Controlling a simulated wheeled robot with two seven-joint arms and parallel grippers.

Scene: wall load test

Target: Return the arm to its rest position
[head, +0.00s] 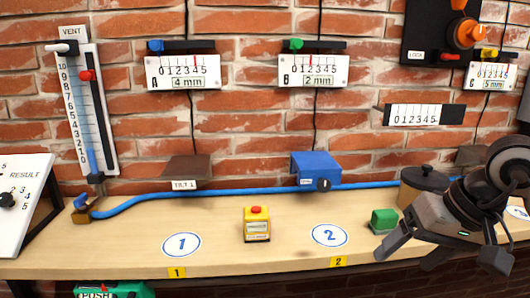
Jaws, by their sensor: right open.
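My right gripper (443,254) is at the right of the head view, over the right part of the wooden shelf. Its two dark fingers are spread wide and nothing shows between them. My right arm comes in from the right edge and hides part of the shelf and wall behind it. My left gripper is not in view.
A green block (384,220) is close to the left finger, with a brown lidded pot (424,182) behind. A yellow box (257,225) with a red button stands mid-shelf (215,258). A blue hose (235,192) runs along the brick wall. The shelf's front centre is clear.

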